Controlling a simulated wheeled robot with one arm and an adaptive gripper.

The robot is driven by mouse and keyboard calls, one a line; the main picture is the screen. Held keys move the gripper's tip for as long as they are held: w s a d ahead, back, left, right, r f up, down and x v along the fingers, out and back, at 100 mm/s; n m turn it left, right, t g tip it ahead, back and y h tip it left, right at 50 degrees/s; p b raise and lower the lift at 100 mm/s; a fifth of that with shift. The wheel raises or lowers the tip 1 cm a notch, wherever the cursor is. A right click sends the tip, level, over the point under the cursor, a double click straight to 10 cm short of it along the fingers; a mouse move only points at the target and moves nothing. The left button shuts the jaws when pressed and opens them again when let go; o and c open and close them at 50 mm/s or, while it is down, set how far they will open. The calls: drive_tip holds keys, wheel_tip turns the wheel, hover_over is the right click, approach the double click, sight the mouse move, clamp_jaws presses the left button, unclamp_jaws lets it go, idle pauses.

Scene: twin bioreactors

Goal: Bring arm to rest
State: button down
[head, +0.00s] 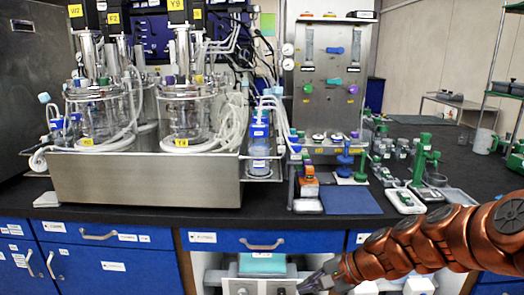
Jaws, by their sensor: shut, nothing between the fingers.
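My copper-coloured arm (440,240) reaches in from the lower right in the head view. My gripper (318,281) is at its left end, low in front of the open space under the bench. It is shut and holds nothing that I can see. The gripper is below the bench top and apart from the items on it. The arm's base is out of view.
Two glass bioreactors (188,112) stand on a steel base (145,180) on the black bench. A steel panel (328,85), a blue mat (350,201) and green-handled items (423,160) are to the right. Blue drawers (110,268) line the bench front.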

drive_tip(key=s+a+r+n+g+h+p, duration=0.1)
drive_tip(key=s+r+n+g+h+p, duration=0.15)
drive_tip(key=s+r+p, duration=0.35)
drive_tip(key=s+a+r+n+g+h+p, duration=0.1)
drive_tip(key=s+r+n, duration=0.3)
drive_tip(key=s, duration=0.5)
drive_tip(key=s+d+r+n+h+p, duration=0.2)
drive_tip(key=s+d+r+p, duration=0.2)
drive_tip(key=s, duration=0.3)
drive_tip(key=s+d+r+n+g+h+p, duration=0.1)
drive_tip(key=s+d+r+n+h+p, duration=0.1)
drive_tip(key=s, duration=0.5)
drive_tip(key=d+r+h+p, duration=0.1)
drive_tip(key=d+r+p, duration=0.1)
drive_tip(key=d, duration=0.1)
drive_tip(key=shift+s+d, duration=0.15)
drive_tip(key=shift+d, duration=0.1)
